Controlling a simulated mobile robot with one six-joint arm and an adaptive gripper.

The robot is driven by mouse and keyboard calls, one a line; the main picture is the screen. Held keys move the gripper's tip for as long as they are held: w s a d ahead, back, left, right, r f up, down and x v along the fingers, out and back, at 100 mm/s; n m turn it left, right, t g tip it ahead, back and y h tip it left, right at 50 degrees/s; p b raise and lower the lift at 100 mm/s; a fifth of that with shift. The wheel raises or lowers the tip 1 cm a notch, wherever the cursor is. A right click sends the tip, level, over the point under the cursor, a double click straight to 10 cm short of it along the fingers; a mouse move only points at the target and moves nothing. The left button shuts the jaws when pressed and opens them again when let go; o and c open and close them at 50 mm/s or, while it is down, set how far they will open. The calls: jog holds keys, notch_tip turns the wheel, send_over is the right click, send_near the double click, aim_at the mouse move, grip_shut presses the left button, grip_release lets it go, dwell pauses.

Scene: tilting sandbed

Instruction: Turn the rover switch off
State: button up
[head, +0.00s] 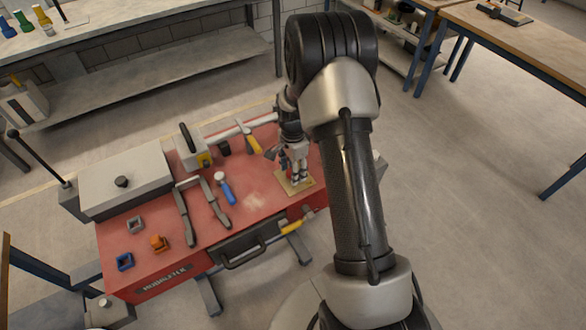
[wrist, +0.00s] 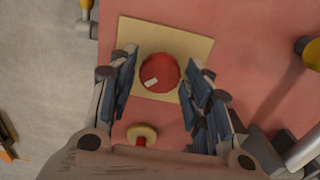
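A round red knob (wrist: 160,72) with a small white mark sits on a pale yellow square plate (wrist: 190,45) in the wrist view. It looks like the rover switch, but I cannot read its setting. The plate also shows on the red bench top in the head view (head: 306,186). My gripper (wrist: 161,76) is open, with its blue-padded fingers on either side of the knob. I cannot tell whether they touch it. In the head view my gripper (head: 297,172) is over the plate and hides the knob. A small cream disc with a red stem (wrist: 141,133) lies nearer my palm.
The red bench (head: 255,205) carries a grey box (head: 125,183) at left, dark bars (head: 184,215), a blue-handled tool (head: 226,188) and small orange and blue blocks (head: 159,243). A yellow-handled hammer (head: 252,140) lies behind my gripper. Grey floor lies to the right.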

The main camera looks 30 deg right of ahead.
jog(key=c, duration=0.7)
jog(key=shift+n, duration=0.4)
jog(key=n, duration=0.6)
jog(key=shift+n+p, duration=0.3)
jog(key=n, duration=1)
jog(key=shift+n, duration=0.4)
